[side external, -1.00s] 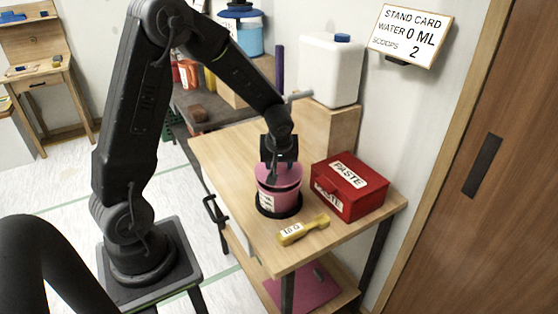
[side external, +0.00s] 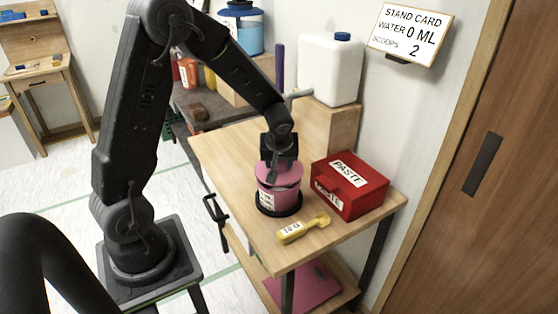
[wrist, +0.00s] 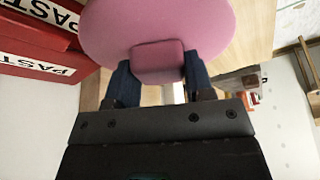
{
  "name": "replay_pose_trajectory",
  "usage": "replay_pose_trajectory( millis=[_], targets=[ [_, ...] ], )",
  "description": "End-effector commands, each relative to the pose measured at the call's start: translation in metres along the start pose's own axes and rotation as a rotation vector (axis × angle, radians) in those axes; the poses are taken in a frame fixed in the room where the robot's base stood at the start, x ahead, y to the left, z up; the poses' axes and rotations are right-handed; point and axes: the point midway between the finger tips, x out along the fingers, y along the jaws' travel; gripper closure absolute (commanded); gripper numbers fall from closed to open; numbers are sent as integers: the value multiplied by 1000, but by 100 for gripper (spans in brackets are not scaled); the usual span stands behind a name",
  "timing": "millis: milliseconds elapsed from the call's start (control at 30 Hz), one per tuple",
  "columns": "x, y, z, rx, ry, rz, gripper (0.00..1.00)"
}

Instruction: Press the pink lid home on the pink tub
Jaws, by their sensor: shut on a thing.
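The pink tub (side external: 281,200) stands upright in a black ring on the wooden table. The pink lid (side external: 292,172) is at the tub's mouth, directly below my gripper (side external: 279,168). In the wrist view the lid (wrist: 160,25) is a broad pink disc with a square pink knob (wrist: 158,61). The fingers of my gripper (wrist: 158,75) are shut on that knob from both sides. The lid hides the tub in the wrist view. I cannot tell whether the lid is fully seated on the rim.
A red PASTE box (side external: 350,187) stands close to the tub's right. A yellow scoop (side external: 303,229) lies in front of it. A white jug (side external: 331,70) with a blue cap stands behind on a wooden block (side external: 333,125). The table's left part is clear.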

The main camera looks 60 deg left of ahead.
Motion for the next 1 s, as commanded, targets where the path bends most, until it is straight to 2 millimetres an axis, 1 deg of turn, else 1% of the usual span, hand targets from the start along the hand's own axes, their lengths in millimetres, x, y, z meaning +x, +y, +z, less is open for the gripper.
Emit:
replay_pose_trajectory(
  millis=[367,1000],
  targets=[
    [2,0,1,0,0,0,75],
    [16,0,6,0,0,0,75]
  ],
)
